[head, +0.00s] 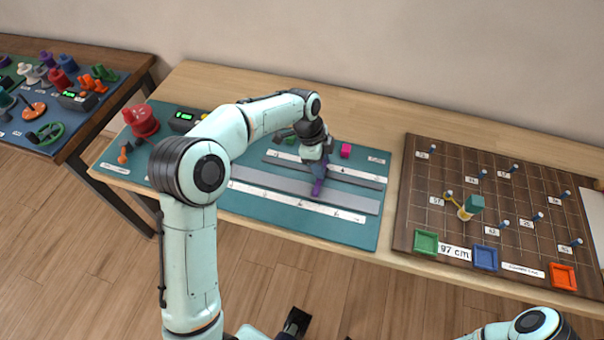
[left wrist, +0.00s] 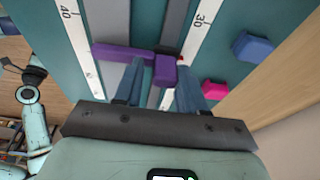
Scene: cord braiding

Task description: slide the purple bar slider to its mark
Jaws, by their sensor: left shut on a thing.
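The purple bar slider (head: 318,187) lies across the grey tracks of the teal board (head: 345,229), beside the printed scales. My left gripper (head: 316,170) is over it, shut on its raised block. In the left wrist view the purple bar (left wrist: 125,53) reaches left across a grey strip to the scale with 40. Its block (left wrist: 165,71) is between the fingertips of my left gripper (left wrist: 160,84), near the scale with 30. A small red spot shows at that scale, by the block; I cannot tell whether it is the mark.
A pink block (head: 346,150) and a green piece (head: 290,139) are near the board's back edge. A blue block (left wrist: 254,47) shows in the left wrist view. A brown pegboard (head: 405,222) is to the right. A red knob (head: 141,121) is at the left.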

